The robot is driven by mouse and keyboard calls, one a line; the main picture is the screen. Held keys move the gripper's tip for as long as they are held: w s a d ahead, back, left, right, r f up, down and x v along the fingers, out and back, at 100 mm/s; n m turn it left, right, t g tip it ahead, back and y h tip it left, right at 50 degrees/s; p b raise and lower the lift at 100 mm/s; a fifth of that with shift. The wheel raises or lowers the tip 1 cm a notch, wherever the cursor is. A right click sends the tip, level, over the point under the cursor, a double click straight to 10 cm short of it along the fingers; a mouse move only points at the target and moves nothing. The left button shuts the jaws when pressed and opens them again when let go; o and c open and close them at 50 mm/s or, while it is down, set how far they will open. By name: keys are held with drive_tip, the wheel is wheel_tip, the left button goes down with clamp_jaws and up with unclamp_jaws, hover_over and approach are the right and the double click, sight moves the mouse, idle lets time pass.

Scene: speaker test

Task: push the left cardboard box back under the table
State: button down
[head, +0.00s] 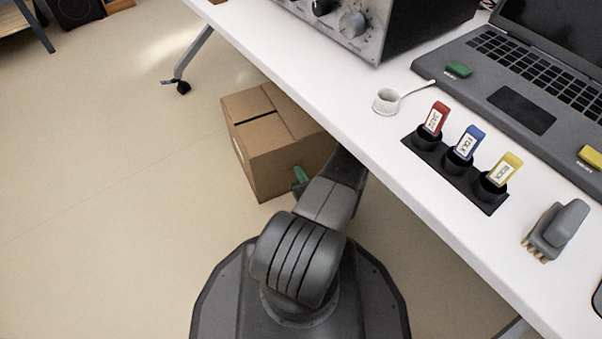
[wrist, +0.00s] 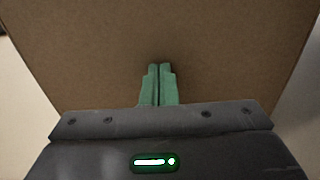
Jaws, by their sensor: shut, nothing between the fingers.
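A closed cardboard box (head: 275,150) stands on the floor at the table's left end, partly under the white table (head: 440,215) and partly out past its edge. The tabletop and my arm hide some of the box. My gripper (head: 300,174) is low at the box's near side, with its green fingers pointing at it. In the wrist view the green fingers (wrist: 158,72) are shut and empty, and the box's brown face (wrist: 160,35) fills most of the picture ahead of them. I cannot tell whether the fingertips touch it.
A table leg with a black caster (head: 182,87) stands on the floor behind the box. The floor (head: 100,200) to the left is clear.

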drive_tip(key=shift+x, duration=1.85)
drive_tip(key=shift+d, duration=0.1)
